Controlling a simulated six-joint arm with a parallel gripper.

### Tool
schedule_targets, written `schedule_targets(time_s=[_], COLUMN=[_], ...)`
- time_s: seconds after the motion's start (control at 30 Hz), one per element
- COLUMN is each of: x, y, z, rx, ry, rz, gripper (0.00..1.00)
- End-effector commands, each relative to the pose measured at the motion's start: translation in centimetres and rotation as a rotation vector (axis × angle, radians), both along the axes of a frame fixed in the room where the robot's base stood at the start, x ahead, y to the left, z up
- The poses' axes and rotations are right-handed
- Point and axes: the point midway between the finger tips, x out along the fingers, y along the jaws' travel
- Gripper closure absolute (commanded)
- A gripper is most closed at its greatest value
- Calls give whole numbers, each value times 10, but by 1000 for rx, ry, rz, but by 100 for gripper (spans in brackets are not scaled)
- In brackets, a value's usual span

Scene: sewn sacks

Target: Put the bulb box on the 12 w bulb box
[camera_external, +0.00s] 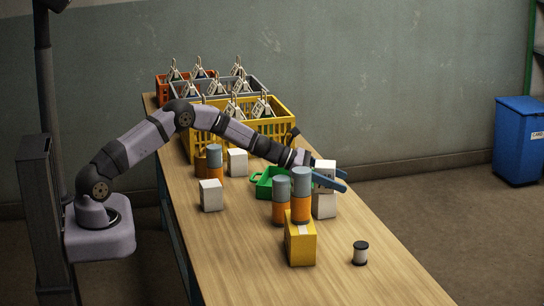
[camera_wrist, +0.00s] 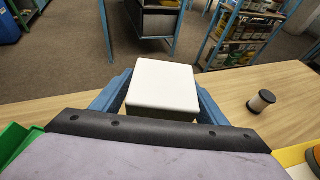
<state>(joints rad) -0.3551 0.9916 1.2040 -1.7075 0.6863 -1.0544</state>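A white box (camera_wrist: 163,86) sits between the two blue fingers of my gripper (camera_wrist: 160,98) in the wrist view, and the fingers appear shut on its sides. In the external view this upper white box (camera_external: 324,168) is directly above another white box (camera_external: 324,207) that stands on the table. I cannot tell whether the two touch, as a blue finger covers part of the join. No wattage label is readable. More white boxes stand on the table, one at the left front (camera_external: 211,195) and one further back (camera_external: 237,162).
Orange-and-grey cans (camera_external: 281,200) and a yellow box (camera_external: 300,245) stand close in front of the stack. A green tray (camera_external: 262,188) is just left of it. A small dark-capped spool (camera_external: 360,253) stands at the right front.

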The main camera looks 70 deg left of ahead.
Motion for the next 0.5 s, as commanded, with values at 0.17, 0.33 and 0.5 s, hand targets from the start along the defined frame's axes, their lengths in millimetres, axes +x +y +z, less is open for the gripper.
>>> schedule_targets(time_s=[0.17,0.33,0.5], x=[0,-6,-23], y=[0,3,11], z=[2,5,13], rx=[0,-1,0], ry=[0,0,0], rz=[0,1,2], gripper=[33,33,33])
